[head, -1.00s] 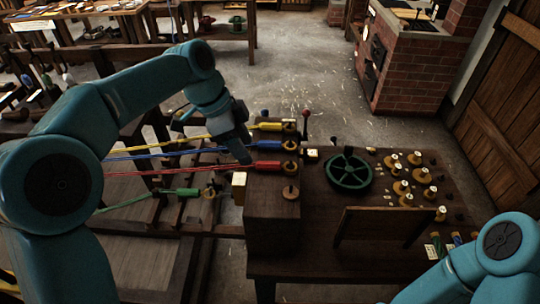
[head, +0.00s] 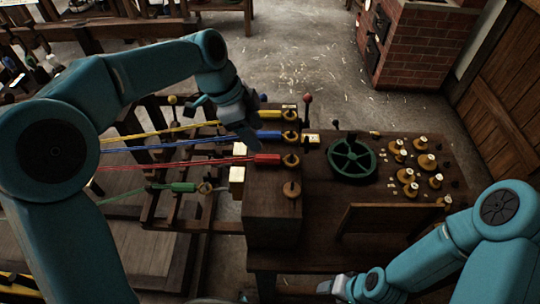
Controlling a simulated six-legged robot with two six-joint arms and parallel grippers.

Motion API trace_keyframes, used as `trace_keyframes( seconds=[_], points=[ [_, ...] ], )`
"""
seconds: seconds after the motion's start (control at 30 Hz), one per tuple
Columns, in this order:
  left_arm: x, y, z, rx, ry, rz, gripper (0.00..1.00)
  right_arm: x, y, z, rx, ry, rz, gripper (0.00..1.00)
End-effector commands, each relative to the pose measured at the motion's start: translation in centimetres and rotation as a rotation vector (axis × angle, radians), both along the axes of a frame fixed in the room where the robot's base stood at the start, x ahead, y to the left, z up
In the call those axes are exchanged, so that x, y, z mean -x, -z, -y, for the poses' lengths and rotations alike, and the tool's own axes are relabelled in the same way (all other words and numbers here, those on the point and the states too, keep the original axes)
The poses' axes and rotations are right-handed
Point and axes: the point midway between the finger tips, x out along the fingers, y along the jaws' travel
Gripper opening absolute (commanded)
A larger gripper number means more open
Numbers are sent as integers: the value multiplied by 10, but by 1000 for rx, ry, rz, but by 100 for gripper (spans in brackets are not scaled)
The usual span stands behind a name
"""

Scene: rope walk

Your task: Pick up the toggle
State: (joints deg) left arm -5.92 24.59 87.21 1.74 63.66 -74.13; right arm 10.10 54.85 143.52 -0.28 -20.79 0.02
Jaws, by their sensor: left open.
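Which piece is the toggle is not certain. Coloured pieces sit at the rope ends: yellow (head: 269,113), red (head: 266,159) and green (head: 183,187). The yellow and red ones lie at brass hooks on the wooden head block (head: 270,215); the green one lies lower left, beside a brass ring. That gripper is open and empty, pointing down over the ropes near the block's left edge; contact cannot be told. My right gripper (head: 330,286) is low at the bench's front edge, its jaws unclear.
A green handwheel (head: 352,160) and several brass-coloured spools (head: 408,176) stand on the bench, with an upright board (head: 388,222) at its front. A red-tipped lever (head: 307,100) rises behind the block. A brick stove (head: 425,45) stands behind; the floor between is open.

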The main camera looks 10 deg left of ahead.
Motion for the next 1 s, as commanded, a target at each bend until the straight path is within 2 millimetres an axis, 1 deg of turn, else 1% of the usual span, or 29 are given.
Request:
trace_keyframes(
  seconds=[0.03, 0.1, 0.2, 0.27, 0.37, 0.5, 0.6, 0.7, 0.9, 0.93, 0.97, 1.0],
  points=[
    [1, 9, 4, -1, 2, -6, 57, 0, -3, 0, 0, -1, 0, 56],
    [-1, 20, 9, 0, 2, -5, 57, 0, -4, 0, 0, -1, 0, 56],
    [-2, 30, 12, 0, 1, -2, 57, 0, -5, 0, 0, 0, 0, 56],
    [-3, 34, 13, 0, 1, -2, 57, 0, -6, 0, 0, 0, 0, 56],
    [-3, 40, 16, 0, 0, -3, 57, 0, -11, 0, 0, 0, 0, 56],
    [-2, 62, 22, -1, 0, -7, 57, 0, -24, 0, 0, 0, 0, 56],
    [-4, 76, 27, 0, 1, -4, 57, 0, -26, 0, 0, -1, 0, 56],
    [-6, 83, 29, 0, 0, -2, 57, 0, -26, 0, 0, 0, 0, 56],
    [-6, 84, 29, 0, -1, 0, 57, 0, -25, 0, 0, 0, 0, 56],
    [-6, 84, 29, 0, -1, 0, 51, 0, -25, 0, 0, 0, 0, 56],
    [-6, 84, 29, 0, -1, 0, 41, 0, -25, 0, 0, 0, 0, 56],
    [-6, 84, 29, 0, -1, 0, 28, 0, -25, 0, 0, 0, 0, 56]
  ],
)
